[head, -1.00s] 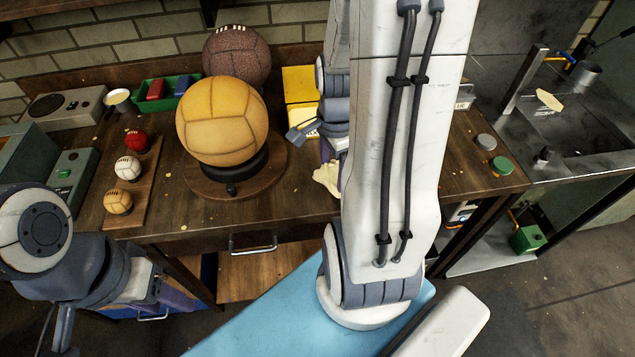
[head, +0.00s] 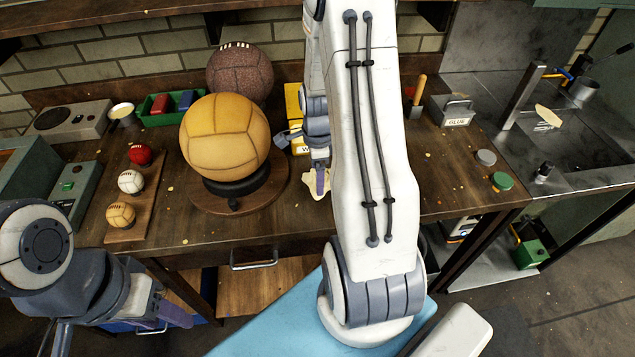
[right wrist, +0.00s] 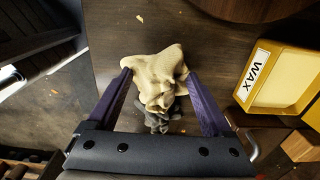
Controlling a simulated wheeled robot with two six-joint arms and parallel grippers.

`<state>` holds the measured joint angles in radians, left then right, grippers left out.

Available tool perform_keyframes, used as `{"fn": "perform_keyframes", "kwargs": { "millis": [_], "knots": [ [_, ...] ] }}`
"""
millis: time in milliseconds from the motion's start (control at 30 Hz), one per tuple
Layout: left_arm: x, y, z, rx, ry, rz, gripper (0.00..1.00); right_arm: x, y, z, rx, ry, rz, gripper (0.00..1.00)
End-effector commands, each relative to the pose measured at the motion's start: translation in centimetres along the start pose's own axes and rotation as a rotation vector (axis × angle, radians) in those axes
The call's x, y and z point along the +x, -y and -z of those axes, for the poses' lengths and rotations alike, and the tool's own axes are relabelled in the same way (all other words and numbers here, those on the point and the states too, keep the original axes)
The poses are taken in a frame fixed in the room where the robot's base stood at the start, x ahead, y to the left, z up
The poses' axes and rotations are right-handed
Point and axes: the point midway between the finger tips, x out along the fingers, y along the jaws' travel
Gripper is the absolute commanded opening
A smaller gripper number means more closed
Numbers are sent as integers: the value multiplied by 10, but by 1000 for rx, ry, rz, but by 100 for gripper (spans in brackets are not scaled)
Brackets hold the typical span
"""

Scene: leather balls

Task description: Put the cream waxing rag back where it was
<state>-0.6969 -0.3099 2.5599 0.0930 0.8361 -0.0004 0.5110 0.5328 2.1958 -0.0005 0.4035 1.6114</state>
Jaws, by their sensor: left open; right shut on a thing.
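The cream waxing rag (right wrist: 157,75) is bunched between the purple fingers of my right gripper (right wrist: 158,82) in the right wrist view. A dark grey crumpled patch shows just below it; I cannot tell whether it is part of the rag. In the head view the rag (head: 314,186) shows low over the bench, right of the ball stand and partly hidden by my right arm. I cannot tell whether it touches the bench top. My right gripper (head: 320,179) is shut on it. My left gripper (head: 160,318) is open and empty at lower left, in front of the bench.
The yellow WAX box (right wrist: 285,78) is right of the rag in the right wrist view. A tan ball (head: 225,140) sits on a stand with a round wooden base (head: 270,190). Three small balls stand on a board (head: 125,235) at left. A glue container (head: 452,112) stands at right.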

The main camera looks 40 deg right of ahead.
Motion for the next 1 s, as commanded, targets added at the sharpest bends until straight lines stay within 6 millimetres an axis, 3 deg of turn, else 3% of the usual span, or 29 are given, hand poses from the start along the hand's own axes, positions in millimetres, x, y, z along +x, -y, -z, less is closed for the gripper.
{"fn": "perform_keyframes", "kwargs": {
  "millis": [233, 633, 667, 700, 1000],
  "knots": [
    [-6, 0, 0, 0, 0, 0, 50, 33, -2, 0, -1, 0, -5, 40],
    [-3, 0, 0, 0, 0, 0, 50, 40, -1, 0, -1, 0, -2, 40],
    [-4, 0, 0, 0, 0, 0, 50, 40, -1, 0, -1, 0, -1, 92],
    [-4, 0, 0, 0, 0, 0, 50, 39, -1, 0, -1, 0, -1, 100],
    [-6, 0, 0, 0, 0, 0, 50, 34, -1, 0, -1, 0, 0, 100]
  ]
}}
